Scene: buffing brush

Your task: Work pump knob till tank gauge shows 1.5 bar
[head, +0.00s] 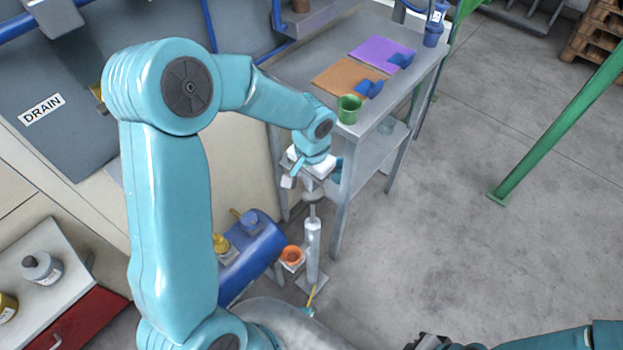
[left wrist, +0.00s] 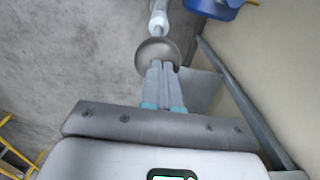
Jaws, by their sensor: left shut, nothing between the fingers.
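The pump (head: 312,250) stands upright on the floor, a pale cylinder with a thin rod and a round grey knob (head: 313,195) on top. The knob also shows in the left wrist view (left wrist: 146,54), with the pump body (left wrist: 158,22) beyond it. My left gripper (head: 311,184) is above the knob, its fingers (left wrist: 162,68) shut, empty and overlapping the knob's disc. I cannot tell whether they touch it. The blue tank (head: 262,250) lies left of the pump. No gauge reading is legible. A dark part at the bottom edge may be my right gripper (head: 430,342), mostly cut off.
A grey metal table (head: 400,110) stands behind the pump, with a green cup (head: 348,109), an orange mat (head: 335,82) and a purple mat (head: 375,50). An orange cup (head: 291,256) sits between tank and pump. Open floor (head: 450,230) lies right, before a green post (head: 560,130).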

